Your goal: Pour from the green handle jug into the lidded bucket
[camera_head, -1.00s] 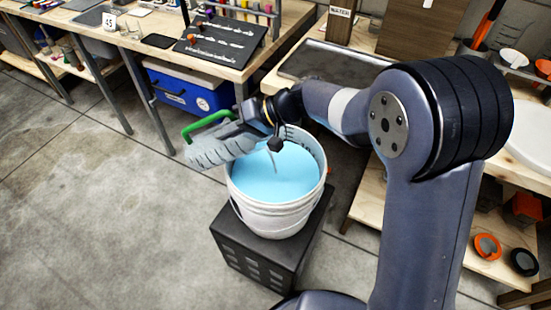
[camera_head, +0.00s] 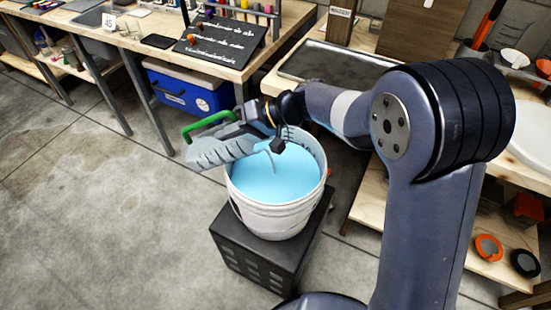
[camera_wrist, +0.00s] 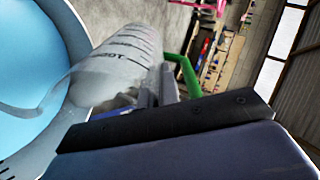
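My gripper (camera_head: 246,122) is at the jug's handle side, above the bucket's rim, and appears shut on the handle; the fingertips are partly hidden. In the wrist view the jug (camera_wrist: 118,65) and its green handle (camera_wrist: 186,76) lie just beyond my gripper.
The bucket stands on a black vented box (camera_head: 262,262) on the concrete floor. A blue cooler (camera_head: 188,88) sits under the wooden bench behind. A wooden bench with a dark tray (camera_head: 330,64) is at the right. Open floor (camera_head: 90,200) lies to the left.

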